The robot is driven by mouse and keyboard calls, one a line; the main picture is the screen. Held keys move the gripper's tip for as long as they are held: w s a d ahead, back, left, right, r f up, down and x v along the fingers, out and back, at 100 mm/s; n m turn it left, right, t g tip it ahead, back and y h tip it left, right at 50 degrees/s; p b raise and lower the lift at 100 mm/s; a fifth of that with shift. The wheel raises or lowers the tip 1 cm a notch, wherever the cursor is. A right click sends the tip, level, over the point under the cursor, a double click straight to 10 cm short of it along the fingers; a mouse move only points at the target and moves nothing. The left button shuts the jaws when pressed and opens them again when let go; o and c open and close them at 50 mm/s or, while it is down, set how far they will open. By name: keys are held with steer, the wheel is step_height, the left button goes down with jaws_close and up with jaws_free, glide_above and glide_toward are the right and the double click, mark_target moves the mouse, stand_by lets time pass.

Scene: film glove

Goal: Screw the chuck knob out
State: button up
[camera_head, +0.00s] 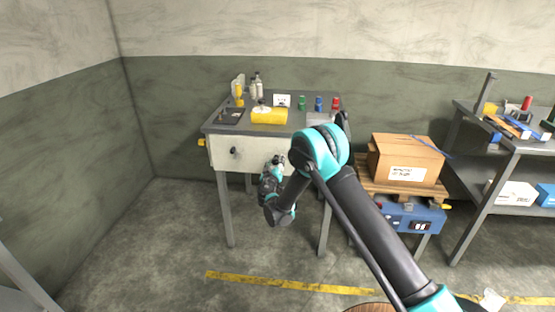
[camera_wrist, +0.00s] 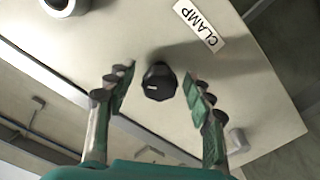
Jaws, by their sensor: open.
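A black ribbed knob (camera_wrist: 160,88) stands on the pale front panel (camera_wrist: 230,75) in the wrist view, beside a label reading CLAMP (camera_wrist: 199,25). I take it for the chuck knob, though its own marking is too small to read. My gripper (camera_wrist: 157,74) is open, with one finger on each side of the knob and visible gaps to both. In the head view my gripper (camera_head: 273,168) is in front of the table's pale front panel (camera_head: 222,157), and it hides the knob there.
A second round control (camera_wrist: 66,4) is at the wrist view's top left. A yellow object (camera_head: 268,116), bottles and small coloured cans stand on the table (camera_head: 222,128). A carton (camera_head: 405,150) and a blue case (camera_head: 405,218) stand to the right. Floor at left is clear.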

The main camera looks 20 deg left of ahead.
steer(key=shift+c, duration=0.4)
steer(key=c, duration=1.1)
steer(key=shift+n, duration=0.4)
steer(key=n, duration=0.5)
steer(key=shift+n, duration=0.3)
steer(key=n, duration=0.5)
steer(key=shift+n, duration=0.3)
steer(key=o, duration=1.2)
